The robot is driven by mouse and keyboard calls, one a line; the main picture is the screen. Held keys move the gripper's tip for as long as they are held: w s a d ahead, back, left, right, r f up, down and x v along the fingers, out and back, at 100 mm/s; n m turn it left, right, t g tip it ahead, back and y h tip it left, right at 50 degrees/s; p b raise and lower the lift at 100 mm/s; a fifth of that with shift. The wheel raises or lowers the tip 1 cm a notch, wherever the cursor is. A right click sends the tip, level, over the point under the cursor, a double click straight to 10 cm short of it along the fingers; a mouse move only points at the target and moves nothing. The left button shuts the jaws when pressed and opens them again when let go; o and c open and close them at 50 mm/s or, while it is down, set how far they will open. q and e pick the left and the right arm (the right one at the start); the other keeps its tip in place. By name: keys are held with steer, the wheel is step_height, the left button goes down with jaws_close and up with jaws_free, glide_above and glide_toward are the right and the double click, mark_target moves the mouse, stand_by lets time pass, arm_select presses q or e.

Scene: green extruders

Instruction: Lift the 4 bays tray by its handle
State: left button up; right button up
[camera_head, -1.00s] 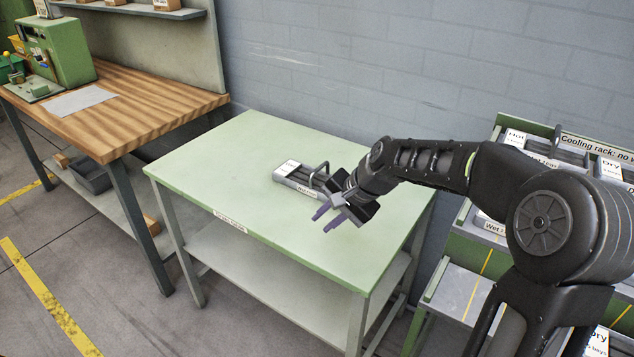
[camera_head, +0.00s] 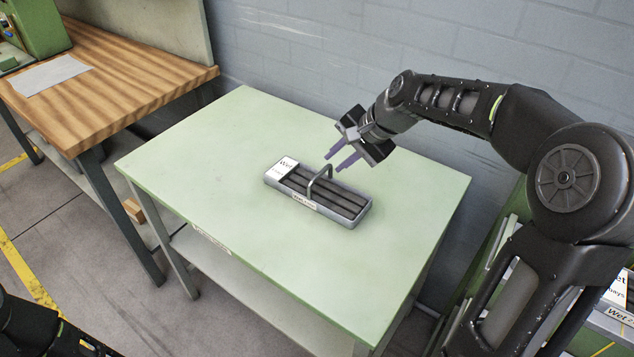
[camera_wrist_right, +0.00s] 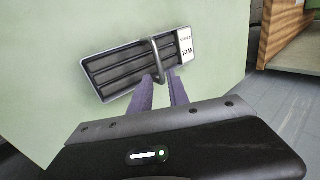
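The tray (camera_head: 356,221) is a grey, shallow, long box with dark bars inside and a white "Wet" label at its left end. It lies flat on the green table. A grey arched handle (camera_head: 320,180) stands up across its middle. My right gripper (camera_head: 332,164) is open and empty, its purple fingers pointing down toward the handle from above and behind. In the right wrist view the fingers (camera_wrist_right: 159,84) are apart and overlap the tray's near edge, just below the handle (camera_wrist_right: 157,58); contact is not clear. My left gripper is out of view.
The green table (camera_head: 230,150) is otherwise clear around the tray. A grey brick wall (camera_head: 300,50) stands behind it. A wooden bench (camera_head: 130,75) with a paper sheet is at the left. A rack with labelled trays (camera_head: 615,310) is at the lower right, partly behind my arm.

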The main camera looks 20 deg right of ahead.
mark_target(324, 171)
steer(key=shift+x, duration=1.35)
steer(key=shift+p+x, duration=0.35)
steer(key=shift+x, duration=2.3)
steer(key=shift+c, duration=0.5)
jaws_close()
steer(key=shift+r, duration=0.1)
